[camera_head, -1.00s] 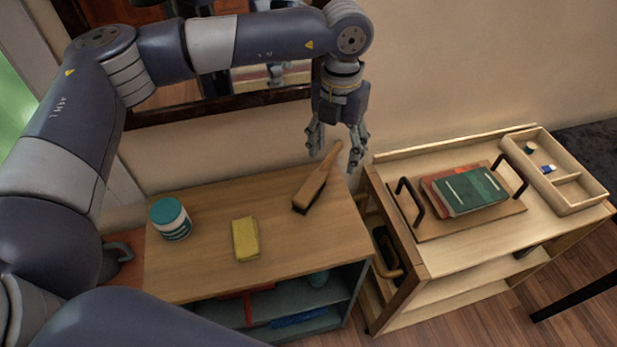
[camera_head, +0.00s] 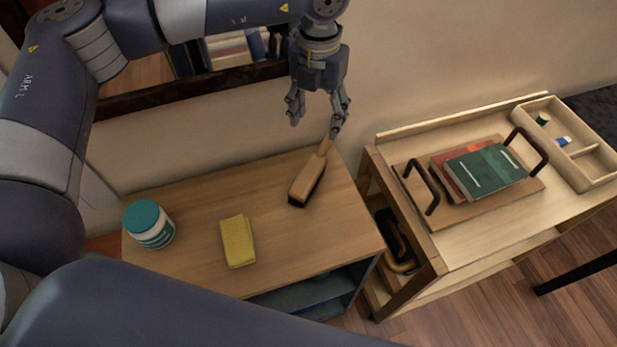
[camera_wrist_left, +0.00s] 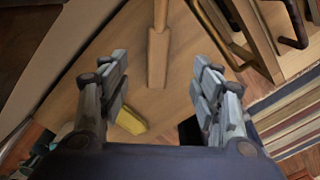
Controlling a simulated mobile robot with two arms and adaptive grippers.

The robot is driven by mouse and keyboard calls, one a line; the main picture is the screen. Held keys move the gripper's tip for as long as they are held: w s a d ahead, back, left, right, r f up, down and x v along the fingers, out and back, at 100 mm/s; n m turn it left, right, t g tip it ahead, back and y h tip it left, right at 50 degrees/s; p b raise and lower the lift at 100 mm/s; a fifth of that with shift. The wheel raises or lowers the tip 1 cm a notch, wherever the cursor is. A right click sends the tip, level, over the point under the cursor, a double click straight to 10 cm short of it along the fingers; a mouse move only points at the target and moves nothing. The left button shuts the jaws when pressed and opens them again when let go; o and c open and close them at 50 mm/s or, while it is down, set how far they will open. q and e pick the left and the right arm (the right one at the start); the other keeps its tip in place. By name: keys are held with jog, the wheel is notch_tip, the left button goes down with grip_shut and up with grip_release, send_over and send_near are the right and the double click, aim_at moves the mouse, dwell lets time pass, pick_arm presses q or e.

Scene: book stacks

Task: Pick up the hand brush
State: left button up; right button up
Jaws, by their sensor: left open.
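The hand brush (camera_head: 309,179) lies on the right part of the low wooden cabinet's top, its light wooden handle pointing to the back and its dark bristles facing the front. My left gripper (camera_head: 317,117) is open and empty, above the handle end near the wall. In the left wrist view the brush (camera_wrist_left: 158,50) lies beyond and between the spread fingers (camera_wrist_left: 162,95), apart from them. My right gripper is not in view.
On the cabinet top (camera_head: 200,205) stand a teal-lidded jar (camera_head: 149,225) and a yellow sponge-like block (camera_head: 238,241). A wooden cart (camera_head: 470,230) at the right holds a handled tray with books (camera_head: 485,170) and a divided box (camera_head: 577,150).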

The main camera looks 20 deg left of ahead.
pick_arm(q)
notch_tip(320, 180, down, 4)
jog(key=b, duration=0.3)
send_over(316, 160)
jog(key=f, duration=0.5)
jog(key=shift+s+a+f, duration=0.1)
jog(key=shift+s+f, duration=0.15)
jog(key=shift+f, duration=0.05)
notch_tip(316, 160, down, 5)
jog(key=shift+w+r+p, duration=0.1)
jog(key=shift+w+p, duration=0.05)
jog(key=shift+p, duration=0.65)
jog(key=shift+f, duration=0.45)
jog(key=c, duration=1.3)
grip_shut()
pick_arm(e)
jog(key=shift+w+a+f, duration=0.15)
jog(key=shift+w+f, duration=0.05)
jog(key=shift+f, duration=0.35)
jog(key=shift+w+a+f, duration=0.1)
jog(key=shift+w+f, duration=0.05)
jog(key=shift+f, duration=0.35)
pick_arm(q)
jog(key=shift+r, duration=0.1)
